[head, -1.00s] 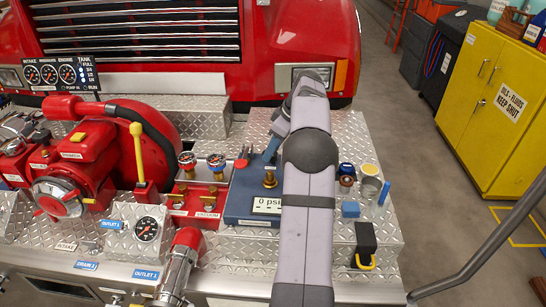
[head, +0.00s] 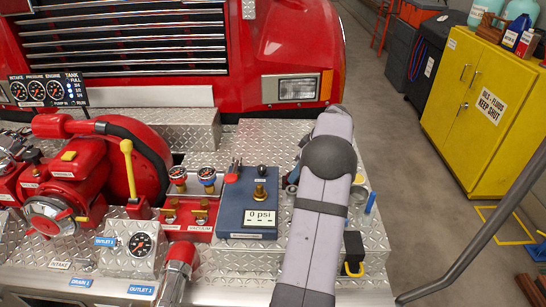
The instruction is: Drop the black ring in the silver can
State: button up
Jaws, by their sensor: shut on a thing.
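My gripper (head: 292,187) shows only in part, left of my forearm and over the plate right of the blue box. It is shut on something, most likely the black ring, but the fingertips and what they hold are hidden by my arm. The silver can (head: 361,192) shows only in part, just right of my arm, on the diamond plate. My gripper is to the left of the can. I cannot see inside the can.
The blue gauge box (head: 250,205) with red and black posts and a brass fitting stands left of my arm. A blue tool (head: 371,203) stands by the can. A black block with a yellow handle (head: 353,254) is near the front edge. The red pump (head: 80,180) is far left.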

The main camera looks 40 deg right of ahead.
jog(key=s+d+f+m+h, duration=0.1)
jog(key=s+d+m, duration=0.3)
jog(key=d, duration=0.1)
jog(key=s+d+f+m+g+h+p, duration=0.1)
jog(key=s+d+f+m+h, duration=0.1)
jog(key=s+d+m, duration=0.3)
jog(key=s+d+f+m+h, duration=0.1)
jog(key=s+d+m, duration=0.3)
jog(key=d, duration=0.1)
jog(key=shift+s+f+g+h, duration=0.15)
jog(key=shift+g+h, duration=0.25)
jog(key=shift+d+r+m+g+h, duration=0.15)
jog(key=shift+d+m+g, duration=0.35)
jog(key=shift+m, duration=0.95)
jog(key=shift+d+r+m+g+h, duration=0.15)
jog(key=shift+d+m+g, duration=0.3)
jog(key=shift+m, duration=1.05)
jog(key=shift+d+r+m+g+h, duration=0.1)
jog(key=shift+d+r+m+g, duration=0.15)
jog(key=shift+m+g, duration=0.8)
jog(key=shift+f+m+t, duration=0.2)
jog(key=shift+m+t, duration=0.2)
jog(key=shift+m, duration=0.1)
jog(key=shift+f+b, duration=1.25)
jog(key=shift+f, duration=1.05)
jog(key=shift+f, duration=0.15)
